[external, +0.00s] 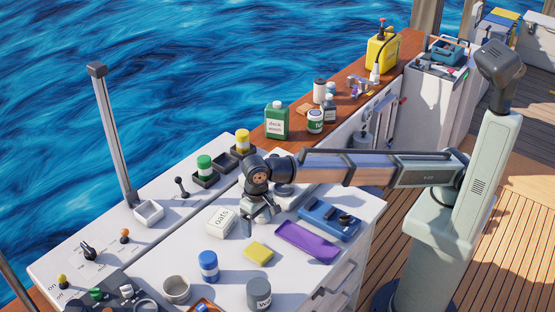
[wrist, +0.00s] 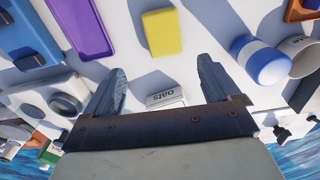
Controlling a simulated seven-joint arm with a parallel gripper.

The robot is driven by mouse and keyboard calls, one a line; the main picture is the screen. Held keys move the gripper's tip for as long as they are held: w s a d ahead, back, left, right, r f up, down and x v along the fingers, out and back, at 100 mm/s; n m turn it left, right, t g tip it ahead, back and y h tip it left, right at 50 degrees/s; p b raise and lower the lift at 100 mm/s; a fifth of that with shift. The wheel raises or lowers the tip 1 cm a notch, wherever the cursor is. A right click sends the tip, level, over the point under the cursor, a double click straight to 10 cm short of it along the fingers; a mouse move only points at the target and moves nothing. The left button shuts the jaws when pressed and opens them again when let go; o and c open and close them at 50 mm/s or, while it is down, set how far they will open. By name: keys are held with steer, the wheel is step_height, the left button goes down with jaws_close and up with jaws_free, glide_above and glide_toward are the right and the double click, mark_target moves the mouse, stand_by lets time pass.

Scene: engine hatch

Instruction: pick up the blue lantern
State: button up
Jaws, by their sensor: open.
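The blue lantern (external: 208,265) is a short blue cylinder with a white band, standing upright on the white counter at the front. It also shows in the wrist view (wrist: 262,60), to the right of the fingers. My gripper (external: 258,214) is open and empty, pointing down above the counter. It is behind and to the right of the lantern in the external view, apart from it. In the wrist view, my gripper's fingers (wrist: 160,72) stand apart with a white oats box (wrist: 165,97) showing between them.
A yellow block (external: 258,252), purple tray (external: 306,241) and blue case (external: 329,219) lie right of the lantern. A grey cup (external: 176,290) stands close to its left and a grey can (external: 259,293) to its right. Green (external: 204,168) and yellow (external: 242,141) lanterns sit in dark holders behind.

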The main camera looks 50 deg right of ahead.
mark_target(204, 278)
steer(key=w+a+r+n+y, duration=0.25)
steer(key=a+n, duration=0.35)
steer(key=n, duration=0.3)
steer(key=w+a+r+n+y, duration=0.1)
steer(key=w+a+n+y, duration=0.15)
steer(key=a+n, duration=0.5)
steer(key=shift+n, duration=0.95)
steer(key=x, duration=0.4)
steer(key=d+x, duration=0.1)
steer(key=x, duration=0.7)
steer(key=shift+w+d+f, duration=0.1)
steer(key=shift+w+f, duration=0.2)
steer(key=shift+f, duration=0.35)
steer(key=c, duration=1.1)
steer(key=shift+c, duration=0.4)
steer(key=shift+r, duration=0.15)
